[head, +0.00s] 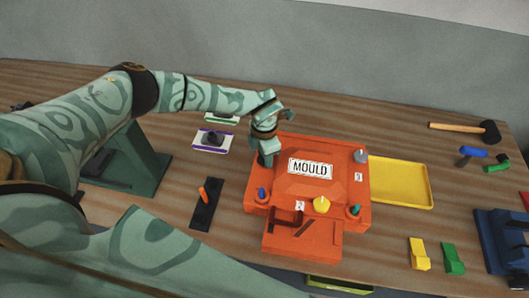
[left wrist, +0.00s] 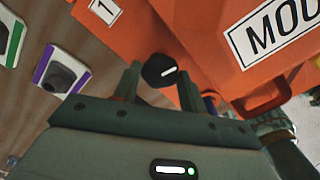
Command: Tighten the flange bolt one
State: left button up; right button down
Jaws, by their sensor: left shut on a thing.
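The orange mould (head: 285,191), marked MOULD, stands mid-table with coloured knobs near its corners. My left gripper (head: 266,162) reaches down at its back left corner. In the left wrist view the fingers (left wrist: 156,86) stand on either side of a round black knob (left wrist: 160,70) with a white line on top, and are shut on it. A label 1 (left wrist: 103,10) is on the mould near that knob. The gripper hides the knob in the head view. Also on the mould are a blue knob (head: 261,194), a grey knob (head: 361,156) and a teal knob (head: 354,210).
A yellow tray (head: 415,204) lies right of the mould. Left are a black strip (head: 207,213) with an orange piece, a purple-edged pad (head: 201,147) and a green-edged one (head: 216,121). A mallet (head: 489,131), small blocks (head: 419,258) and a dark blue holder (head: 497,245) are at right.

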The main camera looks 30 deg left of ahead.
pick_arm(q)
jog(key=m, duration=0.4)
jog(key=shift+w+r+m, duration=0.1)
jog(key=shift+m, duration=0.2)
jog(key=m, duration=0.9)
jog(key=m+b, duration=0.1)
jog(key=m, duration=0.3)
jog(key=shift+m, duration=0.3)
jog(key=m, duration=0.5)
jog(key=shift+b, duration=0.35)
jog(key=m+b, duration=0.1)
jog(key=m, duration=0.4)
jog(key=shift+m, duration=0.4)
jog(key=shift+m+b, duration=0.65)
jog(key=shift+m, duration=0.55)
jog(key=shift+m+b, duration=1.1)
jog(key=shift+b, duration=0.1)
